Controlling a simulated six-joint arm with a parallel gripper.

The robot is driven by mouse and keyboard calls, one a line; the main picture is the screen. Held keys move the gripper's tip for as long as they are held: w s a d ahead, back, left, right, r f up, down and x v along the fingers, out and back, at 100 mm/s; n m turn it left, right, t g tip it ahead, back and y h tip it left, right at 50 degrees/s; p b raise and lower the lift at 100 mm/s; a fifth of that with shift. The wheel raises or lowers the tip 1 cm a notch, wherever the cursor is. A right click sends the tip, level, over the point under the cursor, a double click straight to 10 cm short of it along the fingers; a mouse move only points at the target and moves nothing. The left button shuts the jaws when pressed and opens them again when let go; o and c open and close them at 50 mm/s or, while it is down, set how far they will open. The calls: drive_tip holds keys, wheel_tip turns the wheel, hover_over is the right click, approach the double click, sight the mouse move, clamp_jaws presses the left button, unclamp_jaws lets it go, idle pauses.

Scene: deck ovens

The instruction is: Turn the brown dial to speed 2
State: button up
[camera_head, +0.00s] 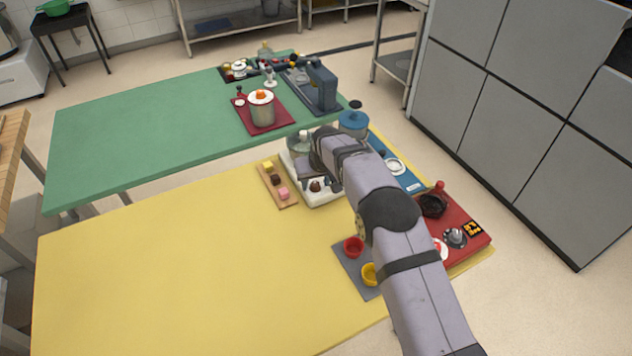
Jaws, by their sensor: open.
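The brown dial (316,185) is a small dark knob on the front of a white appliance base (322,199) on the yellow table. Its pointer and any speed marks are too small to read. My gripper (320,178) is open and hangs over the white appliance, right at the dial. The fingers overlap the dial's surroundings in the picture, so I cannot tell whether they touch it. My wrist and arm hide much of the appliance's right side. A clear, glassy part (298,143) shows behind the gripper.
A wooden board (291,205) with small coloured blocks lies left of the appliance. A grey mat (343,262) with red and yellow cups is in front. A blue panel (411,184) and a red unit (470,249) stand right. The yellow table's left side (150,270) is clear.

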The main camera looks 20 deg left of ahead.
drive_tip(key=shift+r, duration=0.1)
drive_tip(key=b+v, duration=0.2)
drive_tip(key=v, duration=0.5)
drive_tip(key=shift+b, duration=0.35)
drive_tip(key=shift+d+r, duration=0.1)
drive_tip(key=s+d+r+m+g+h, duration=0.15)
drive_tip(key=s+d, duration=0.35)
drive_tip(key=d, duration=0.6)
drive_tip(key=s+d+r+m+h, duration=0.15)
drive_tip(key=s+d, duration=0.35)
drive_tip(key=d, duration=0.7)
drive_tip(key=s+d+f+m, duration=0.1)
drive_tip(key=s+d, duration=0.3)
drive_tip(key=s, duration=0.3)
drive_tip(key=s+d+f+m+g, duration=0.1)
drive_tip(key=s+d, duration=0.3)
drive_tip(key=s, duration=0.3)
drive_tip(key=s+d+f+m+g, duration=0.1)
drive_tip(key=s+d, duration=0.3)
drive_tip(key=s, duration=0.4)
drive_tip(key=shift+f+m, duration=0.3)
drive_tip(key=shift+f, duration=0.25)
